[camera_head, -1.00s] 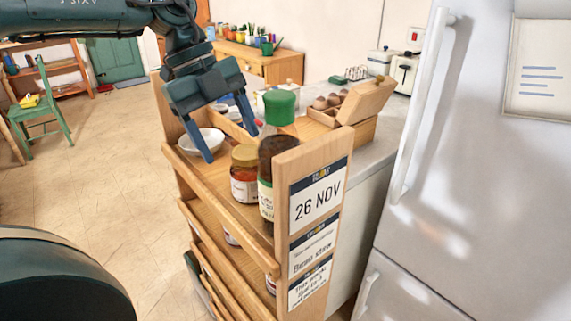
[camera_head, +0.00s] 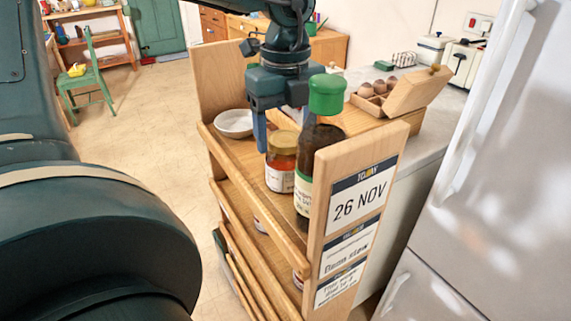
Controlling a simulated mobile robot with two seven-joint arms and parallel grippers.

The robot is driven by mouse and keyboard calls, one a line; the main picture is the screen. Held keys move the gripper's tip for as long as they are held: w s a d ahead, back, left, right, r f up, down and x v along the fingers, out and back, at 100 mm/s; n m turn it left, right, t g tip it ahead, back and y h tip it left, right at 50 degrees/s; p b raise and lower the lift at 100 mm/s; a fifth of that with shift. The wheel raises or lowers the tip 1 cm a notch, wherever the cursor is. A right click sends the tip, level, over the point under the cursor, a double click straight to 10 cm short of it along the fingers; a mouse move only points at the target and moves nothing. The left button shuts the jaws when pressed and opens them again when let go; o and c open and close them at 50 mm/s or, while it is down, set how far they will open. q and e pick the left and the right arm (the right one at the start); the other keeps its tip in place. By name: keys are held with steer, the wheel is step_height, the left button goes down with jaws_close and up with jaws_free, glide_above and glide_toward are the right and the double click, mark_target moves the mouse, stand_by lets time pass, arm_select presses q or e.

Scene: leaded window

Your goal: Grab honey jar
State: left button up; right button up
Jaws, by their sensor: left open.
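The jar with a golden lid and orange-amber contents (camera_head: 281,172), which looks like the honey jar, stands upright on the top shelf of the wooden rack (camera_head: 237,170). My left gripper (camera_head: 282,136) points down just above and around the jar's lid, with its jaws open. One blue finger shows at the left of the lid. The other finger is mostly hidden behind the green-capped bottle. I cannot tell whether a finger touches the jar. My right gripper is not in view.
A dark bottle with a green cap (camera_head: 327,95) stands close to the jar's right, near the rack's end panel (camera_head: 352,190). A white bowl (camera_head: 233,123) sits to the left on the same shelf. An open wooden egg box (camera_head: 411,92) is behind. A fridge (camera_head: 500,190) stands at right.

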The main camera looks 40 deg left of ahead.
mark_target(285, 163)
arm_select(q)
step_height(285, 163, down, 5)
steer(key=shift+s+r+p, duration=0.1)
steer(key=shift+r+p, duration=0.1)
steer(key=shift+p, duration=0.1)
steer(key=shift+r, duration=0.1)
steer(key=c, duration=1)
